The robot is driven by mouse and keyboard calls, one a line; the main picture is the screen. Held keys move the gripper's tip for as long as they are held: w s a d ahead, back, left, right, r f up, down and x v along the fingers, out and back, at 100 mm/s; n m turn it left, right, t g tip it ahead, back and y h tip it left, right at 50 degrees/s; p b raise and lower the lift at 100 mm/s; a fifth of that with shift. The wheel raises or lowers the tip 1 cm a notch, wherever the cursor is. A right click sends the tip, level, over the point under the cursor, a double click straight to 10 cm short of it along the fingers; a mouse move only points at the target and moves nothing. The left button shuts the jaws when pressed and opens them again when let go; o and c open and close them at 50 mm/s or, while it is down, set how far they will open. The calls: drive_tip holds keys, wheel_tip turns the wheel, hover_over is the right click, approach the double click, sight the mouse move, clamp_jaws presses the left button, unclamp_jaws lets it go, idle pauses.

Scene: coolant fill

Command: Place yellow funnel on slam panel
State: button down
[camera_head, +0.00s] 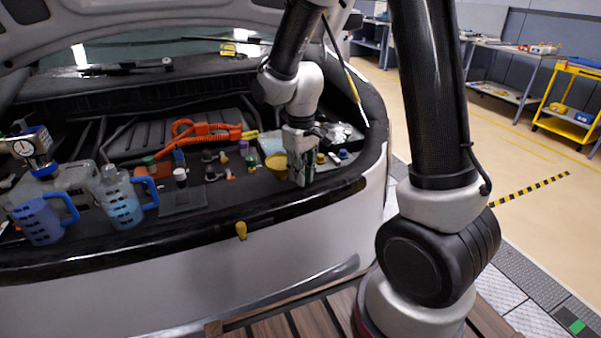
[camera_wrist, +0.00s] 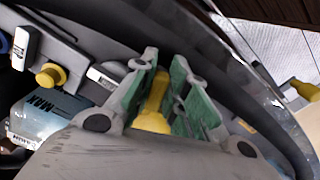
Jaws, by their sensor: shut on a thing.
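My gripper (camera_head: 300,180) points down over the right part of the engine bay, close behind the front edge. It is shut on the yellow funnel (camera_head: 277,161), whose wide cup shows at the left of the fingers. In the wrist view the funnel (camera_wrist: 155,105) lies between the two green-padded fingers (camera_wrist: 163,85), its narrow part toward the tips. The slam panel (camera_head: 130,238) appears to be the glossy dark strip along the front of the bay. I cannot tell whether the funnel touches the surface below it.
Two blue-handled jugs (camera_head: 122,200) (camera_head: 38,221) and a gauge (camera_head: 22,147) stand at the left. An orange cable (camera_head: 195,132) and several small caps lie in the middle. A yellow latch-like piece (camera_head: 241,230) sticks out of the front edge. The raised hood (camera_head: 170,20) hangs above.

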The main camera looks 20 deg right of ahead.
drive_tip(key=c, duration=1.4)
unclamp_jaws()
drive_tip(key=shift+f, duration=0.1)
wheel_tip(320, 180, up, 12)
drive_tip(key=s+d+r+m+t, duration=0.1)
drive_tip(key=s+d+r, duration=0.1)
drive_tip(key=s, duration=0.4)
drive_tip(key=s+d+r+m+t, duration=0.2)
drive_tip(key=s+d+r, duration=0.1)
drive_tip(key=s+d, duration=0.2)
drive_tip(key=s+d+r+m+t, duration=0.1)
drive_tip(key=s+d+r, duration=0.1)
drive_tip(key=s, duration=0.7)
drive_tip(key=shift+d+r+m, duration=0.3)
drive_tip(key=shift+d+r, duration=0.05)
drive_tip(key=shift+d, duration=0.35)
